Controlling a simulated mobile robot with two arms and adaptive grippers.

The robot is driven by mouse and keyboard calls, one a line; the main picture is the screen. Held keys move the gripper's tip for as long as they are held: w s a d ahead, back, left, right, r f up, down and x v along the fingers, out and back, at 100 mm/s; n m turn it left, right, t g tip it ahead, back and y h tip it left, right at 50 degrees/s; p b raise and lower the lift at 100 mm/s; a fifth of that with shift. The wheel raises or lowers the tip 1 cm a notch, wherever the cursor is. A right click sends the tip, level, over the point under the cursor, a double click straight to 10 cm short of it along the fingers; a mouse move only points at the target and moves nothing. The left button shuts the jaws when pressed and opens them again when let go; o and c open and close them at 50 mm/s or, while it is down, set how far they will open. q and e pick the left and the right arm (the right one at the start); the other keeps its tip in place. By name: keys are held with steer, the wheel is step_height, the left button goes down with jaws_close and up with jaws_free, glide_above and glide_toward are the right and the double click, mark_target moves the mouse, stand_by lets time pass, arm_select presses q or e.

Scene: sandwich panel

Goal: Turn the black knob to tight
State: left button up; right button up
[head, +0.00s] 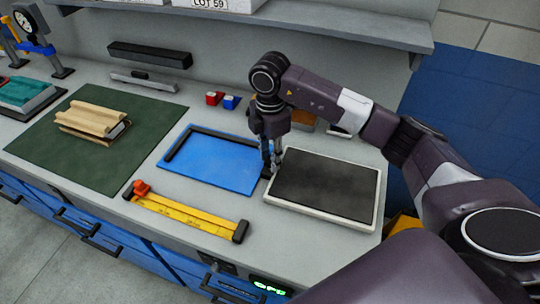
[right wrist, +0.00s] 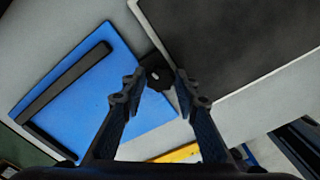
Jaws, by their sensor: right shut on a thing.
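The black knob (right wrist: 157,74) shows in the right wrist view between my right gripper's fingertips (right wrist: 160,86). It sits on the grey bench, in the gap between the blue mat and the dark panel. In the head view my right gripper (head: 271,164) points down at this spot and largely hides the knob. The gripper is shut on the knob. Any marking for tight cannot be read. My left gripper is not in view.
The white-edged dark panel (head: 325,187) lies right of the gripper, the blue mat (head: 225,165) with a black bar left. A yellow ruler-like bar (head: 190,214) lies in front. Red and blue blocks (head: 214,98) stand behind. A shelf (head: 330,27) overhangs the back.

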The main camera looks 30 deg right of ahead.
steer(key=shift+w+d+r+m, duration=0.1)
steer(key=shift+w+r+m, duration=0.05)
steer(key=shift+m, duration=0.65)
steer(key=o, duration=1.1)
steer(key=shift+o, duration=0.2)
step_height(320, 180, up, 12)
